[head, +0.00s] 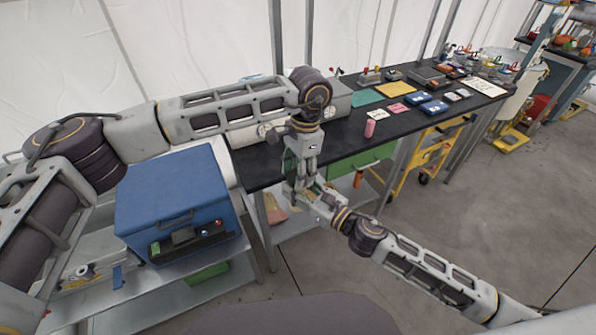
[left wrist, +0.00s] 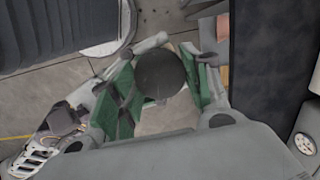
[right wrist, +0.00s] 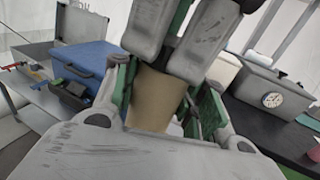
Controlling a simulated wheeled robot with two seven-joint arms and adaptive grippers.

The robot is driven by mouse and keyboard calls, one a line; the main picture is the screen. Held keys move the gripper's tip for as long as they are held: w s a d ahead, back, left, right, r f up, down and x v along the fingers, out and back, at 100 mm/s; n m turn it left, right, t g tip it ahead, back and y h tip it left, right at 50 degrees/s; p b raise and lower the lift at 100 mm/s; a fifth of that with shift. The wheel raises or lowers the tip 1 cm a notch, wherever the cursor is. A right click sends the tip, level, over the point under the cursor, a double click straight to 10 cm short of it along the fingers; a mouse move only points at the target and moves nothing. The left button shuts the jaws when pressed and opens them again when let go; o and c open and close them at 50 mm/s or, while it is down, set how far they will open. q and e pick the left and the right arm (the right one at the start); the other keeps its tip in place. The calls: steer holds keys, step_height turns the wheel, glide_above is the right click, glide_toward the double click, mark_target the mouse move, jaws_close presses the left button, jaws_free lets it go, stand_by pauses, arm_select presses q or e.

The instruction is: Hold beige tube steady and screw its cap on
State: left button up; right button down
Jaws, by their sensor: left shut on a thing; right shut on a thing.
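My right gripper (head: 312,190) is shut on the beige tube (right wrist: 152,98), which stands between its green pads, slightly tilted in the right wrist view. My left gripper (head: 301,170) comes down from above and is shut on the dark round cap (left wrist: 160,73), seen from its top in the left wrist view. In the right wrist view, a dark band between the left fingers sits right at the tube's upper end. I cannot tell how far the cap is threaded. In the head view the fingers hide the tube and cap.
A black-topped workbench (head: 262,172) runs beyond the grippers, with a pink cylinder (head: 370,128) and several small items on it. A blue case (head: 172,195) stands on a metal shelf to the left. The grey floor at right is open.

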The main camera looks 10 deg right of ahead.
arm_select(q)
steer(key=shift+w+a, duration=0.1)
steer(key=shift+w, duration=0.05)
steer(key=o, duration=0.7)
steer(key=shift+r, duration=0.1)
steer(key=shift+r, duration=2.2)
steer(key=shift+c, duration=0.2)
